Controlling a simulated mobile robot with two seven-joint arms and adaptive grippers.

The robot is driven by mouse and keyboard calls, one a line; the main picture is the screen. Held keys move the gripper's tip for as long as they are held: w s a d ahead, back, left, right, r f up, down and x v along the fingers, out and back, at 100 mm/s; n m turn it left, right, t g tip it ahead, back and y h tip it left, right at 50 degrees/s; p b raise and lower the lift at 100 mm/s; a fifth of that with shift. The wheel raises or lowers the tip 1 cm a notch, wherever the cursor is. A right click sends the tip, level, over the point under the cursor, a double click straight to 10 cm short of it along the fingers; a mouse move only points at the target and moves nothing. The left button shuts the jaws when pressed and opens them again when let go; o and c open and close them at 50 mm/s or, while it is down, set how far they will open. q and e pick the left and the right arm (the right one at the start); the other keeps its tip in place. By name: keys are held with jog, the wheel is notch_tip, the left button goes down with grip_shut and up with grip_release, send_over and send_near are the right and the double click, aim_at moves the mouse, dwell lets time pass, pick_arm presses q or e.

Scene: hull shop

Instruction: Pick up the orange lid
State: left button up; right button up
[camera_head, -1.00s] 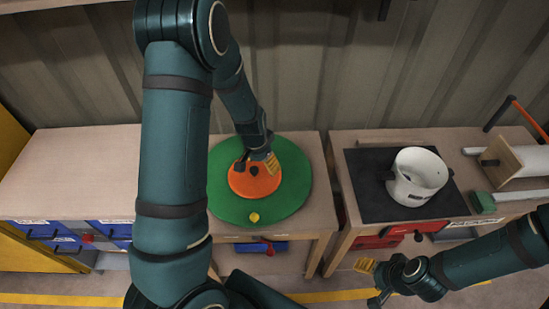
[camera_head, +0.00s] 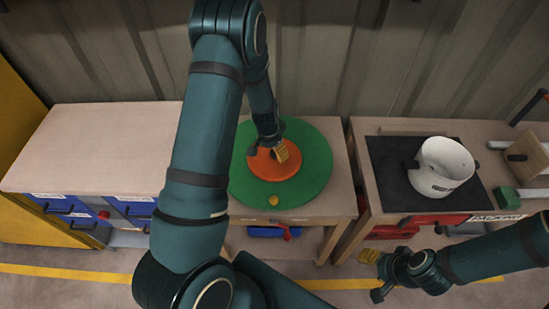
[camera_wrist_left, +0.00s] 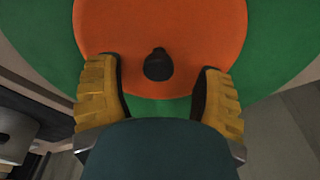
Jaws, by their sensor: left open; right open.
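The orange lid (camera_head: 270,166) lies on a round green mat (camera_head: 305,185) on the middle table. It is a flat disc, and in the left wrist view the orange lid (camera_wrist_left: 205,30) has a dark knob (camera_wrist_left: 158,65) at its middle. My left gripper (camera_head: 268,151) is over the lid, and it partly hides it. In the left wrist view my left gripper (camera_wrist_left: 158,92) is open, with a yellow-padded finger on either side of the knob and a gap to each. My right gripper (camera_head: 372,275) is open and empty at the lower right, away from the lid.
A small yellow ball-like thing (camera_head: 273,200) sits at the mat's front. On the right table, a white pot (camera_head: 445,165) stands on a black plate (camera_head: 395,180), beside a green block (camera_head: 508,197). The left tabletop (camera_head: 100,150) is bare.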

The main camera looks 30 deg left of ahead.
pick_arm(q)
jog(key=shift+w+d+f, duration=0.1)
jog(key=shift+w+f, duration=0.05)
jog(key=shift+f, duration=0.55)
jog(key=shift+w+d+f, duration=0.1)
jog(key=shift+f, duration=0.6)
jog(key=shift+c, duration=0.2)
grip_shut()
jog(key=shift+r, duration=0.1)
